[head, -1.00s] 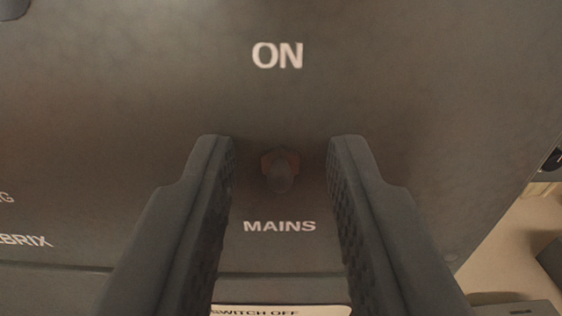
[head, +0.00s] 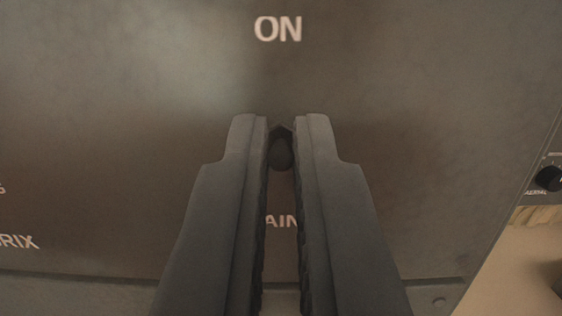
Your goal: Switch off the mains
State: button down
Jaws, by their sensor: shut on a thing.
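The mains switch (head: 281,154) is a small dark toggle with a rounded tip on a dark grey panel (head: 120,110). The word ON stands above it. The MAINS label (head: 281,221) below it is partly hidden by my fingers. My gripper (head: 281,135) is shut on the toggle, with one finger on its left and one on its right. The base of the toggle is mostly hidden between the fingertips.
Other white lettering (head: 20,242) shows at the left edge. A dark knob (head: 549,179) sits at the right edge, beyond the panel's slanted side. A beige surface (head: 510,270) shows at the lower right. The panel around the switch is otherwise flat.

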jog(key=t, duration=0.2)
jog(key=f+t, duration=0.1)
jog(key=shift+w+f+t, duration=0.1)
jog(key=shift+f+t, duration=0.1)
jog(key=shift+t, duration=0.2)
jog(key=shift+w+f+t+y, duration=0.15)
jog(key=shift+f+t, duration=0.1)
jog(key=shift+t, duration=0.6)
jog(key=shift+w+f+t+y, duration=0.15)
jog(key=shift+f+t, duration=0.1)
jog(key=shift+t, duration=0.6)
jog(key=shift+s, duration=0.1)
jog(key=c, duration=1.6)
grip_release()
jog(key=shift+o, duration=0.2)
jog(key=shift+s, duration=0.1)
jog(key=a+v, duration=0.1)
jog(key=v, duration=1.6)
jog(key=shift+d+f, duration=0.3)
jog(key=shift+d, duration=0.25)
